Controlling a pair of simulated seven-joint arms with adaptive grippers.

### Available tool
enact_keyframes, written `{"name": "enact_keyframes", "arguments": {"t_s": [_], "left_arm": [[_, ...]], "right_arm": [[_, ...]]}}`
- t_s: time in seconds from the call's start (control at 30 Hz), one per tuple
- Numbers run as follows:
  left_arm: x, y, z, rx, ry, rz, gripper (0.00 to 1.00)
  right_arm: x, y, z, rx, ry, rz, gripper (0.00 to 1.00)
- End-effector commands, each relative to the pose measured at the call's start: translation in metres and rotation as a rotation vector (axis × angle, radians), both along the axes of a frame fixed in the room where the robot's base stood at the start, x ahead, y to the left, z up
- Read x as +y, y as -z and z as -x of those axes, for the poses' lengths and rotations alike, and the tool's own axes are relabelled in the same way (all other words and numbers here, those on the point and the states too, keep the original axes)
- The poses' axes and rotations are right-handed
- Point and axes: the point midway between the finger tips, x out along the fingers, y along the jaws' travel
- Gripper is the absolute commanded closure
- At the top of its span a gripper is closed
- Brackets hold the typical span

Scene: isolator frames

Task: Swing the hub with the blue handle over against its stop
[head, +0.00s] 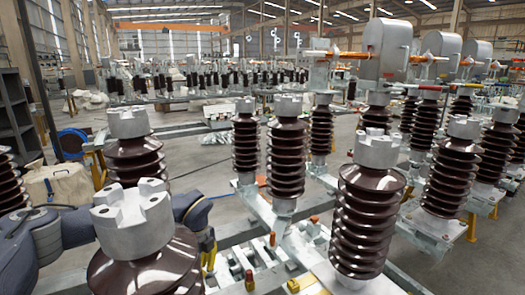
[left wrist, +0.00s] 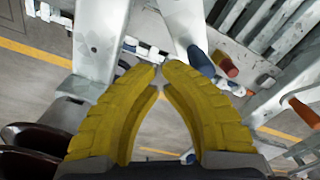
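In the left wrist view, a blue handle (left wrist: 200,62) shows just past my fingertips, against pale metal bars. In the head view my left gripper (head: 208,254) points down behind the front brown insulator (head: 150,262), low among the metal frames. The blue handle cannot be made out surely there. My right gripper is not in view.
A red-ended handle (left wrist: 228,66) stands beside the blue one, and an orange handle (left wrist: 304,111) lies to the right. Tall ribbed insulators, such as one at the right (head: 365,225), stand close around. Steel frame beams (head: 285,240) run between them.

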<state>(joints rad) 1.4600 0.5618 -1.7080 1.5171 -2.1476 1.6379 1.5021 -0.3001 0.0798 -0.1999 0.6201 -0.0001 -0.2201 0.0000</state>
Motion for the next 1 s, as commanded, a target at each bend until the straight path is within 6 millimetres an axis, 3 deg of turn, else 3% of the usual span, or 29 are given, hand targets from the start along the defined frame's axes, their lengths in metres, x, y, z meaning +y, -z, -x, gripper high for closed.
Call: {"name": "enact_keyframes", "arguments": {"t_s": [0.5,1.0], "left_arm": [[0.002,-0.002,0.005,0.001,-0.001,-0.001,1.0],[0.001,-0.042,0.005,-0.001,0.0,0.0,1.0]], "right_arm": [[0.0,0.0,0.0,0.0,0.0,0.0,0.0],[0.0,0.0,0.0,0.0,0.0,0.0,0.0]]}}
